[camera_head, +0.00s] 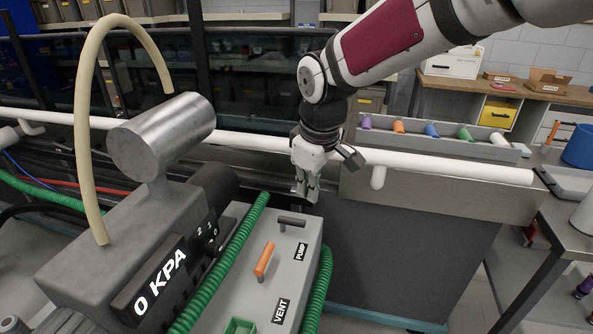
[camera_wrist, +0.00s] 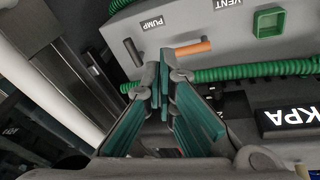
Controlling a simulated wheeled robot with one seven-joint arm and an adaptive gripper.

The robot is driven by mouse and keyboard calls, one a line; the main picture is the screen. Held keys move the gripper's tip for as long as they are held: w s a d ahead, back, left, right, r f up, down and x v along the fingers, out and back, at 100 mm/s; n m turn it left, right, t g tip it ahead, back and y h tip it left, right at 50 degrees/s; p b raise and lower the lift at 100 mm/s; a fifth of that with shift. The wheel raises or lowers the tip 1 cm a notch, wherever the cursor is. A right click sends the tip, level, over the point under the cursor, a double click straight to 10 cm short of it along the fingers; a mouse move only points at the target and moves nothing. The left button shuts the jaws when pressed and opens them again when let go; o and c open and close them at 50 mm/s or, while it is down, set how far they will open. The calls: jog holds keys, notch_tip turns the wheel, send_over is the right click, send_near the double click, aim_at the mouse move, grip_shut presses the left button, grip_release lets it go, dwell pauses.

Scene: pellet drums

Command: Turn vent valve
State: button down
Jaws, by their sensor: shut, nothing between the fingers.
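The grey control box (camera_head: 225,292) carries an orange lever handle (camera_head: 265,259), which lies on the side toward the VENT label (camera_head: 281,311). A dark grey lever handle (camera_head: 292,222) sits near the PUMP label (camera_head: 301,251). In the wrist view the orange handle (camera_wrist: 193,48) and dark handle (camera_wrist: 133,52) lie beyond my fingers. My gripper (camera_head: 306,194) is shut and empty, pointing down above the far end of the box. In the wrist view my fingertips (camera_wrist: 168,74) overlap the near end of the orange handle; contact cannot be told.
Green coiled hoses (camera_head: 235,258) run along both sides of the box. A pump with a 0 KPA display (camera_head: 160,281), metal cylinder (camera_head: 161,136) and beige hose (camera_head: 86,110) stands left. A white pipe (camera_head: 440,166) crosses behind my gripper. A green square socket (camera_head: 240,326) sits in front.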

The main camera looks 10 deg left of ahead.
aim_at(265, 258)
jog(key=w+a+f+n+g+y+b, duration=0.2)
jog(key=w+a+f, duration=0.3)
jog(key=a+f, duration=0.6)
jog(key=a+n, duration=0.1)
jog(key=a, duration=0.2)
jog(key=shift+n+y, duration=0.4)
jog(key=x, duration=0.9)
jog(key=shift+s+f+p, duration=0.1)
jog(key=shift+f+p, duration=0.05)
jog(key=shift+p, duration=0.25)
jog(key=shift+s+d+f+p, duration=0.1)
jog(key=shift+d+f+p, duration=0.2)
jog(key=shift+d, duration=0.3)
jog(key=shift+s+d+f+p, duration=0.1)
jog(key=shift+d+f+p, duration=0.15)
jog(key=shift+d, duration=0.4)
jog(key=shift+d+f, duration=0.2)
jog(key=shift+d, duration=0.3)
